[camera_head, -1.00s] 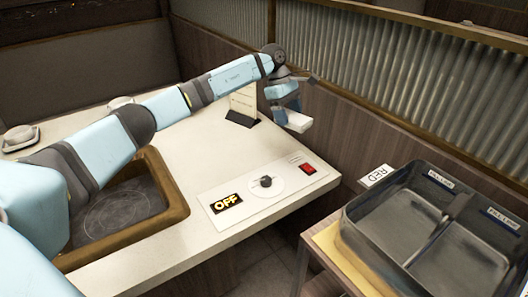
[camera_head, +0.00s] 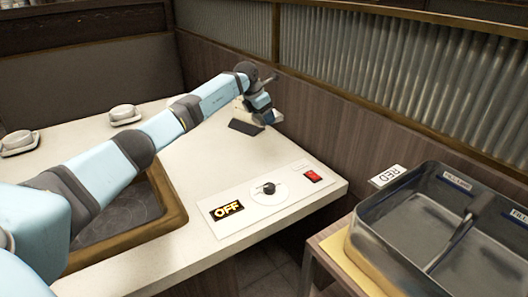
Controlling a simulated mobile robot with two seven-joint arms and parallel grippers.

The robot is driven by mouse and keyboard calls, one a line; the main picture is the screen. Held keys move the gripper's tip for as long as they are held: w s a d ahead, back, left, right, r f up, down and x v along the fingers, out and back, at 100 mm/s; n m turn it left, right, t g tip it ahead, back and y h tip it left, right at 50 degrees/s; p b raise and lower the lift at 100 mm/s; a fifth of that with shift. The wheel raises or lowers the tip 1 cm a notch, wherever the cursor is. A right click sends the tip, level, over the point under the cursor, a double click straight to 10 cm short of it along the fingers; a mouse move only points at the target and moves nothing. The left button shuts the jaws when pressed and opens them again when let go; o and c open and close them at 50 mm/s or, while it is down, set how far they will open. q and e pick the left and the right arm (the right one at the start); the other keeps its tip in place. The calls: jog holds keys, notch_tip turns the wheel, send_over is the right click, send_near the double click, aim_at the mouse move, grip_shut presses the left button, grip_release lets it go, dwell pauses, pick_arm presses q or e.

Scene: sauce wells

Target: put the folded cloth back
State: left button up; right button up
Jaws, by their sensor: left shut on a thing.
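My left gripper (camera_head: 264,112) is at the far right of the white counter (camera_head: 185,225), by the wooden partition. It is shut on a small pale thing, which I take to be the folded cloth. The cloth is mostly hidden by the gripper, and its folds cannot be made out. The gripper is right beside a small card stand with a dark base (camera_head: 246,127) and covers part of its card. Whether the cloth touches the counter is unclear. My right gripper is not in view.
A control panel has an OFF display (camera_head: 227,209), a knob (camera_head: 268,188) and a red switch (camera_head: 313,176). A sunken hot plate (camera_head: 118,222) lies under my arm.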

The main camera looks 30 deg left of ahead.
pick_arm(q)
jog(key=b, duration=0.1)
send_over(266, 153)
jog(key=s, duration=0.1)
notch_tip(266, 153, down, 7)
jog(key=shift+s+a+f, duration=0.1)
jog(key=shift+s+a, duration=0.05)
jog(key=shift+f, duration=1.1)
jog(key=shift+f+b, duration=0.3)
jog(key=shift+f, duration=0.05)
notch_tip(266, 153, down, 3)
jog(key=shift+r+b, duration=0.15)
jog(key=shift+b, duration=0.15)
jog(key=shift+f, duration=0.45)
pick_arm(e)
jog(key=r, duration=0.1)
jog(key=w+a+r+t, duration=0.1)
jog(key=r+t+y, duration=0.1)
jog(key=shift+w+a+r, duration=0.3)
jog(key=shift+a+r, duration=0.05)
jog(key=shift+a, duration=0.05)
